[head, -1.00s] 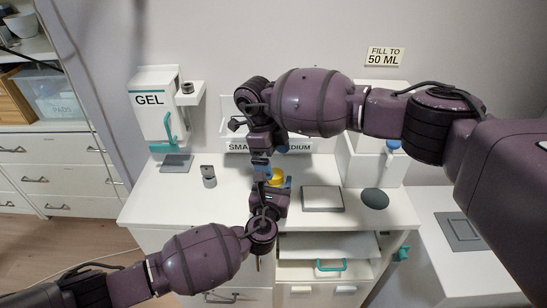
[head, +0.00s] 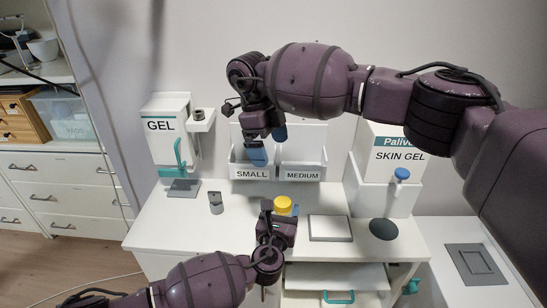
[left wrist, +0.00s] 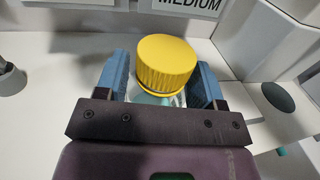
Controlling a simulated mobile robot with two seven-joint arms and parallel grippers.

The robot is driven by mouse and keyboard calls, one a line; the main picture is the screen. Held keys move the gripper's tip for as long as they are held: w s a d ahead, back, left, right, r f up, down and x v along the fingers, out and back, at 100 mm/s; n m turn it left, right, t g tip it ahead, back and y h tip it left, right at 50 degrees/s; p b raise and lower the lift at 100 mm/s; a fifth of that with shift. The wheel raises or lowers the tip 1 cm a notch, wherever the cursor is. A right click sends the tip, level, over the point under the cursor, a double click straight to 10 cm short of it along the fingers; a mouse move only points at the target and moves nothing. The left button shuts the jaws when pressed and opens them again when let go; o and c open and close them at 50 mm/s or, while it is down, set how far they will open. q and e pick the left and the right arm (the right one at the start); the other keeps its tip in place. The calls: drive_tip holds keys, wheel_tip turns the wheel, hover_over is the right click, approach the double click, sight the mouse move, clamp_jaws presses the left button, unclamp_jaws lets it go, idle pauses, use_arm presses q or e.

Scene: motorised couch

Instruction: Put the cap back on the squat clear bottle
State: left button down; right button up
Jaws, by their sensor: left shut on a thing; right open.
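The squat clear bottle (left wrist: 150,98) stands between the blue fingers of my left gripper (left wrist: 163,78), which is shut on it; mostly hidden, it shows a greenish tint below the cap. The ribbed yellow cap (left wrist: 165,62) sits on top of the bottle; whether it is fully seated I cannot tell. In the head view the cap (head: 283,204) shows just beyond my left gripper (head: 277,208), over the white counter. My right gripper (head: 268,146) is open and empty, raised above and behind the cap, in front of the SMALL bin.
Bins marked SMALL (head: 251,173) and MEDIUM (head: 302,173) stand at the back. A GEL dispenser (head: 168,140) is at left, with a small grey item (head: 215,203) nearer.

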idle(0.3)
use_arm(q)
drive_tip(key=shift+c, duration=0.8)
unclamp_jaws()
drive_tip(key=s+a, duration=0.2)
drive_tip(key=s, duration=0.8)
drive_tip(key=shift+s, duration=0.3)
